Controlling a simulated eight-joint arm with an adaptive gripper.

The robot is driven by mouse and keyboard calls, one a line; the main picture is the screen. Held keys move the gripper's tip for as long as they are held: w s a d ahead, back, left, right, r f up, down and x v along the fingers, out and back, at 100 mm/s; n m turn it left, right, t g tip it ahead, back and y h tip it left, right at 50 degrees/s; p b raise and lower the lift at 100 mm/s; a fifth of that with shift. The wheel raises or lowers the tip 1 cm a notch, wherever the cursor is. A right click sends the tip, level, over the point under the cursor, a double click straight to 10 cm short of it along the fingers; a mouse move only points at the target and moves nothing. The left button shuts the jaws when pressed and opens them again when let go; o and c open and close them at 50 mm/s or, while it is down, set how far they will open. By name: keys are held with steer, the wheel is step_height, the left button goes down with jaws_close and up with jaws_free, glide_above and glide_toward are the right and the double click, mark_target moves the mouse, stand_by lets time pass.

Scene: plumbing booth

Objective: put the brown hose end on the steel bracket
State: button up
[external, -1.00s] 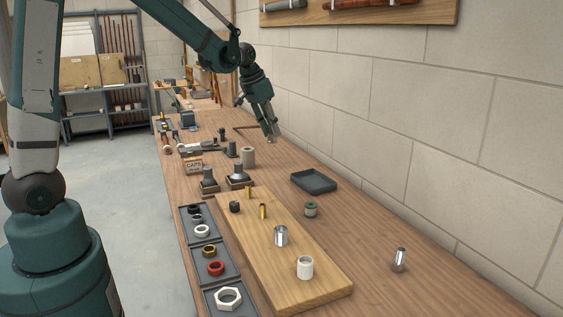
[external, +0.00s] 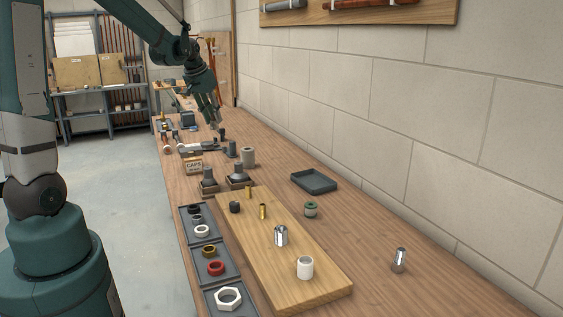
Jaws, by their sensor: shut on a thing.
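My gripper (external: 216,127) is over the far part of the workbench, pointing down, and its fingers are closed. It holds a small thing that I take to be the brown hose end; at this size the hose is hardly visible. A dark upright piece (external: 222,134) stands right by the fingertips; I cannot tell whether they touch. A grey metal fixture (external: 200,148) lies just nearer than the gripper. I cannot tell for sure which part is the steel bracket.
A tan CAPS box (external: 194,166), a grey cylinder (external: 248,158) and two dark stands (external: 238,177) are nearer. A wooden board (external: 295,265) with fittings and trays of rings (external: 207,259) fill the front. A dark tray (external: 314,181) lies right; the wall bounds that side.

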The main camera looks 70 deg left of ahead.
steer(key=s+a+n, duration=0.2)
steer(key=s+a, duration=0.4)
steer(key=s, duration=0.4)
steer(key=shift+a+r+g+y, duration=0.3)
steer(key=shift+a+r, duration=0.1)
steer(key=b, duration=0.2)
glide_above(190, 149)
steer(key=shift+w+a+f, duration=0.1)
steer(key=shift+a+f, duration=0.05)
steer(key=shift+f, duration=1.3)
steer(key=shift+a+f, duration=0.15)
steer(key=shift+f, duration=1.3)
steer(key=shift+f, duration=2.1)
steer(key=shift+f, duration=0.15)
steer(key=o, duration=0.9)
